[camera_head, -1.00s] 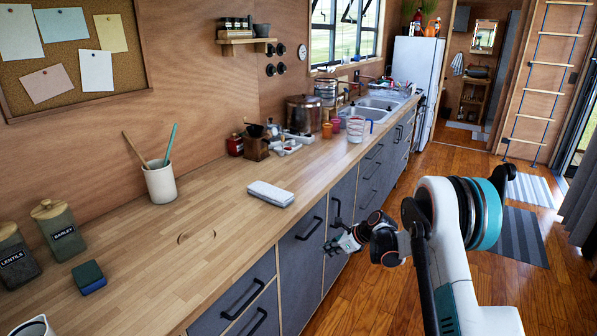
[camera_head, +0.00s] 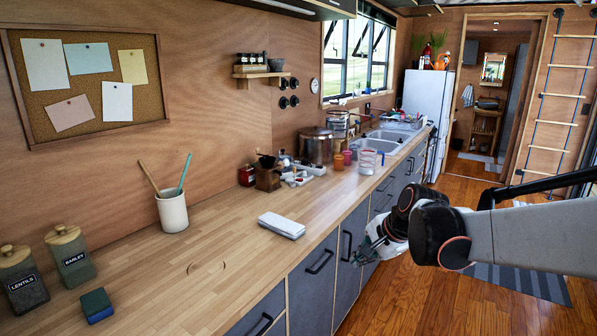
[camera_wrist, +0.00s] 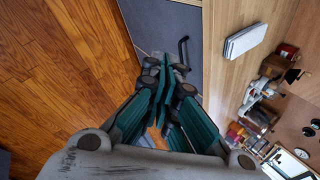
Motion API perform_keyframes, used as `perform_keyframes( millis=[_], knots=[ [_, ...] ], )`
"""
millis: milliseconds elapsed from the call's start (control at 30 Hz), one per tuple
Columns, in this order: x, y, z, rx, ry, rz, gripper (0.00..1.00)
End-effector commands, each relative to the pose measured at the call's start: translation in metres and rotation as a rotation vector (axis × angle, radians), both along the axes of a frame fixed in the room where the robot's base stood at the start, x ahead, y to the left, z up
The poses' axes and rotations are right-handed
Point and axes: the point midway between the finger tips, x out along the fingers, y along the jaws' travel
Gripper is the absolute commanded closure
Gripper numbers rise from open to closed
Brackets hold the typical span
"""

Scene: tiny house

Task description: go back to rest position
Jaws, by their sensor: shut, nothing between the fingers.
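My gripper (camera_head: 372,248) is in front of the dark grey cabinet doors (camera_head: 352,232), beside the edge of the wooden counter (camera_head: 230,262). Its fingers are together and empty. In the wrist view my gripper (camera_wrist: 160,75) shows its green finger pads closed, with a cabinet door and a black handle (camera_wrist: 183,50) beyond the tips. My arm reaches in from the right side of the head view. Its wrist hides part of the gripper and of the cabinets.
A white folded cloth or box (camera_head: 281,225) lies near the counter's front edge. Jars (camera_head: 70,254), a utensil crock (camera_head: 173,210), a sponge (camera_head: 97,305) and a large pot (camera_head: 316,146) stand on the counter. The wooden floor (camera_head: 420,310) below the arm is clear, with a striped rug (camera_head: 520,280).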

Motion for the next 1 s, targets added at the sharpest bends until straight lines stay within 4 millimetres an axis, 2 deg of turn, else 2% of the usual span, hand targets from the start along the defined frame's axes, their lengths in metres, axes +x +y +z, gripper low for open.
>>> perform_keyframes(
  millis=[33,200,433,633,800,1000],
  knots=[
    [-0.017,-0.001,0.008,-0.038,-0.017,0.037,1.00],
    [-0.067,-0.006,0.027,-0.180,-0.079,0.176,1.00],
    [-0.137,-0.015,0.039,-0.376,-0.149,0.368,1.00],
    [-0.194,-0.023,0.036,-0.549,-0.200,0.542,1.00],
    [-0.238,-0.031,0.026,-0.691,-0.232,0.686,1.00],
    [-0.270,-0.038,0.014,-0.810,-0.254,0.808,1.00]
  ],
)
